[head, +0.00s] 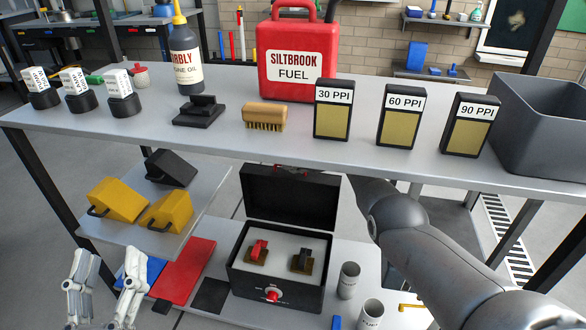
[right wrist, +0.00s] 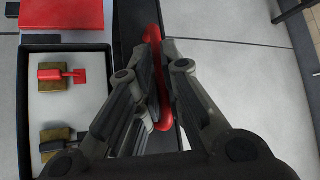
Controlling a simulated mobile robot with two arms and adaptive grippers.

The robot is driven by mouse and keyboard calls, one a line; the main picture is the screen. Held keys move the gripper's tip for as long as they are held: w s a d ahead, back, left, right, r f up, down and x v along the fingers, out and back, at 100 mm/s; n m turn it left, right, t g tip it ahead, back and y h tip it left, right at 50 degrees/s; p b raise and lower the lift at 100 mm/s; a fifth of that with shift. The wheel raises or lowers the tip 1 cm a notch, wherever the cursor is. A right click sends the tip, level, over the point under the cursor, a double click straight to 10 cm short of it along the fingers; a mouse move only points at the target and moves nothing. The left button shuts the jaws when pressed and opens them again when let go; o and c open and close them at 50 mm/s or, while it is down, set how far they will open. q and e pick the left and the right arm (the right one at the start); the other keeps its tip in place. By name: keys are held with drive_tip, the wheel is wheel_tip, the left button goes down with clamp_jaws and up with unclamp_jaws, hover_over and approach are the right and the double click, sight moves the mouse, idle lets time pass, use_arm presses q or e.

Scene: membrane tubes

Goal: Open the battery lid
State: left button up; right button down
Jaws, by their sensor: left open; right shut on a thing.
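The battery box (head: 253,283) is a black case on the lower shelf. Its black lid (head: 290,197) stands raised, roughly upright, at the box's back edge. Inside are a red-capped terminal (head: 258,252) and a black-capped terminal (head: 302,259), also visible in the right wrist view (right wrist: 62,76). My right gripper (right wrist: 158,48) is shut on the lid's red handle (right wrist: 153,32). In the head view this gripper is mostly hidden behind the lid, with my right arm reaching in from the right. My left gripper (head: 111,258) is open and empty at lower left.
A red knob (head: 272,295) sits on the box front. Grey cups (head: 348,280) stand right of the box. A red flat piece (head: 185,270) lies to its left.

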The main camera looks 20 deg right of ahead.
use_arm(q)
drive_tip(key=shift+s+r+t, duration=0.15)
drive_tip(key=shift+r+t, duration=0.15)
drive_tip(key=shift+r, duration=0.1)
use_arm(e)
drive_tip(key=shift+w+d+r, duration=0.1)
drive_tip(key=shift+w, duration=0.05)
drive_tip(key=c, duration=1.5)
unclamp_jaws()
drive_tip(key=shift+c, duration=0.2)
drive_tip(key=v, duration=0.7)
drive_tip(key=shift+s, duration=0.2)
drive_tip(key=shift+r, duration=0.1)
